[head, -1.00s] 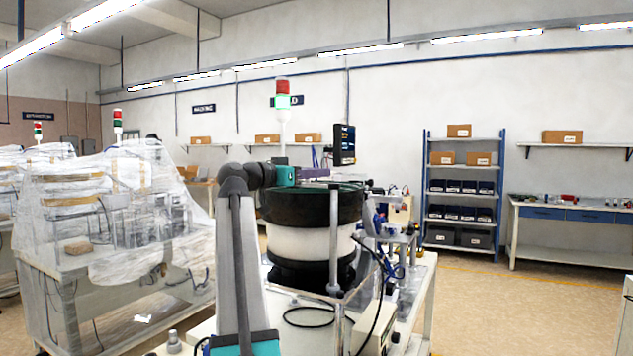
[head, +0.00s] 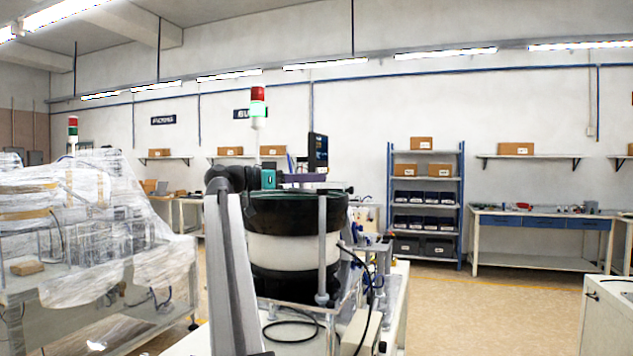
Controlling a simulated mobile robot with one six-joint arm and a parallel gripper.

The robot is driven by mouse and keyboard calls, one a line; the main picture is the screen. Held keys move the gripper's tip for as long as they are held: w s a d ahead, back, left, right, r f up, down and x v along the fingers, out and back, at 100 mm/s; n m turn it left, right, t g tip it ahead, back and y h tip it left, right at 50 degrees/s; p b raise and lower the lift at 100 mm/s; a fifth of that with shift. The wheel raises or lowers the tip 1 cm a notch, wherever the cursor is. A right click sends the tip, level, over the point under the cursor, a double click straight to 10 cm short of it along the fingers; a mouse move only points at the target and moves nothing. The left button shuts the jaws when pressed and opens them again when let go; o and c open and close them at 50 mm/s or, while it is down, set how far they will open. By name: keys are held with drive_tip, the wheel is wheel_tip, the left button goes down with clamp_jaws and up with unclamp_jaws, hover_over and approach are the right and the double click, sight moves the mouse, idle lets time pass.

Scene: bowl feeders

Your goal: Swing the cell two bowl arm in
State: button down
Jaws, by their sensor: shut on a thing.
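The bowl feeder (head: 293,250) stands in the middle of the head view, a black-rimmed drum with a white band. A grey upright post (head: 322,240) stands at its front right. A thin purple-grey bar, which looks like the bowl arm (head: 313,178), lies level above the bowl's rim near the post's top. My gripper (head: 288,179), beyond my teal wrist, reaches over the bowl from the left and is shut on this bar. The jaws are small and dark, so the exact grip is hard to see.
A dark monitor (head: 318,152) and a signal tower (head: 257,108) stand behind the bowl. Cables and fittings crowd the cell table at its right. A plastic-wrapped machine (head: 90,225) is at left. Open floor (head: 490,310) lies at right, with a white cabinet (head: 607,315) at the edge.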

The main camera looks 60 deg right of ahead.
drive_tip(key=shift+s+f, duration=0.1)
drive_tip(key=shift+s, duration=0.3)
drive_tip(key=c, duration=1.8)
unclamp_jaws()
drive_tip(key=shift+o, duration=1.4)
drive_tip(key=shift+s, duration=0.25)
drive_tip(key=v, duration=1.4)
drive_tip(key=shift+w+d, duration=0.2)
drive_tip(key=shift+w, duration=0.15)
